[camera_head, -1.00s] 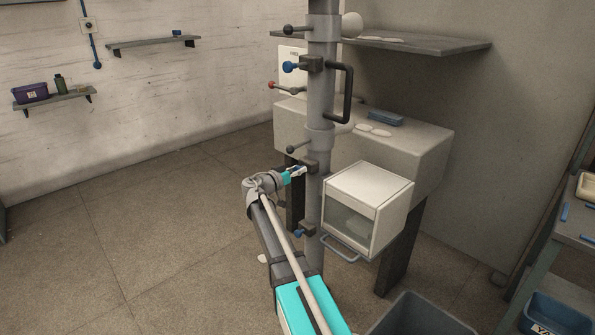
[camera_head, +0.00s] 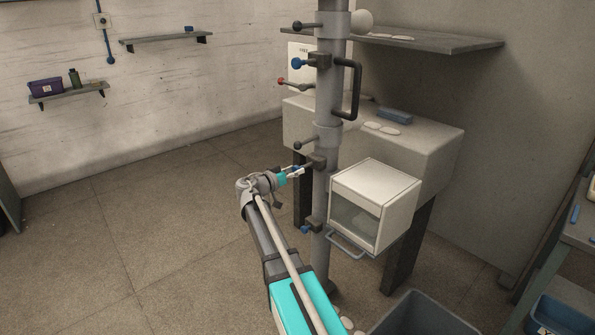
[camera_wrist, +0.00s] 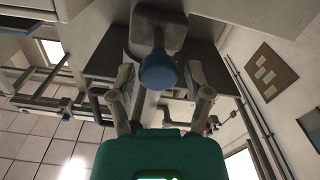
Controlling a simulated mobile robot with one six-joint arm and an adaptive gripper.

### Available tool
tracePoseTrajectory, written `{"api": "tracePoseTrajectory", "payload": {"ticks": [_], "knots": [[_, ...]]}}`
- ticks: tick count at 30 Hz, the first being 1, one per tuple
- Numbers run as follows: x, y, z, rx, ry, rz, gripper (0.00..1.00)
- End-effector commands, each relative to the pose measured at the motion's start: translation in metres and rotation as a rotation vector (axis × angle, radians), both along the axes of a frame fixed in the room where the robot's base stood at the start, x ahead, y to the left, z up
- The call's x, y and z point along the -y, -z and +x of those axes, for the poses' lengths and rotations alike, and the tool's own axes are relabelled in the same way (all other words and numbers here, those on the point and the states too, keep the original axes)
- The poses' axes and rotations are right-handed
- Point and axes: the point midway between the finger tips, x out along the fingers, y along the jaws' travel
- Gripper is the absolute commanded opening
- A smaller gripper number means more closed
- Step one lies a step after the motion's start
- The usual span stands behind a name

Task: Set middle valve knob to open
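Three blue valve knobs sit on dark brackets along a grey upright pipe (camera_head: 324,100). The top knob (camera_head: 297,63) and the bottom knob (camera_head: 305,229) stand clear. The middle knob (camera_wrist: 158,71) is round and blue on a grey mount, centred in the wrist view. My gripper (camera_head: 294,170) is at the middle bracket (camera_head: 317,161), left of the pipe. In the wrist view the fingers of my gripper (camera_wrist: 160,78) are open, one on each side of the knob, with gaps visible. The knob is mostly hidden in the head view.
Dark-ended levers (camera_head: 301,26) and a red-tipped lever (camera_head: 284,82) stick out from the pipe higher up. A dark handle (camera_head: 353,90) and a white box (camera_head: 374,207) are right of it. A grey bin (camera_head: 425,312) stands below. The floor at left is clear.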

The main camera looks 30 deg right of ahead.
Motion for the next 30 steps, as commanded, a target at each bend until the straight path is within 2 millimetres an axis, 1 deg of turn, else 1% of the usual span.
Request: {"api": "tracePoseTrajectory", "payload": {"ticks": [11,17,23,26,30], "knots": [[0.004,0.0,0.0,-0.001,0.005,-0.001,0.81],[0.0,0.0,-0.001,-0.001,0.004,-0.001,0.81],[-0.016,0.0,-0.005,-0.001,0.002,-0.002,0.81],[-0.028,0.0,-0.009,-0.001,0.004,-0.001,0.81],[-0.049,0.0,-0.014,-0.001,0.004,-0.001,0.81]]}}
